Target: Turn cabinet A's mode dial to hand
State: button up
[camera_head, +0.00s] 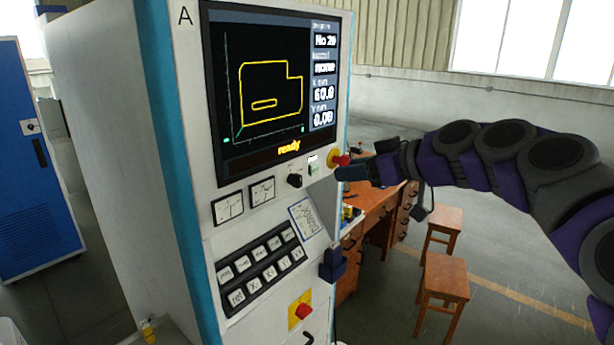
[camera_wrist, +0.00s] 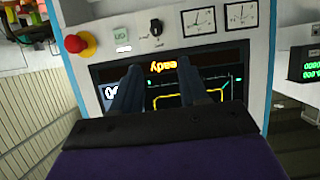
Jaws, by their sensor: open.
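Cabinet A (camera_head: 180,150) stands in the left half of the head view. Its mode dial appears to be the small black knob (camera_head: 295,180) under the screen, right of two gauges. It also shows near the top of the wrist view (camera_wrist: 156,27), where the panel is upside down. Its setting is too small to read. My gripper (camera_head: 345,174) is at the cabinet's right edge, beside the red stop button. In the wrist view its two dark fingers (camera_wrist: 158,68) are spread apart and empty, over the screen's ready text and short of the dial.
A red stop button on yellow (camera_head: 338,160) and a white switch with green (camera_head: 313,164) sit right of the dial. A keypad (camera_head: 262,270) and another red knob (camera_head: 303,311) are below. A desk (camera_head: 375,205) and stools (camera_head: 443,280) stand behind, right; a blue cabinet (camera_head: 35,170) is left.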

aim_at(301, 178)
jog(key=b+x, duration=0.1)
jog(key=x, duration=1.2)
jog(key=shift+a+f, duration=0.15)
jog(key=shift+b+x, duration=0.3)
jog(key=shift+x, duration=0.95)
jog(key=shift+w+d, duration=0.4)
jog(key=shift+d, duration=0.05)
jog(key=c, duration=0.5)
grip_shut()
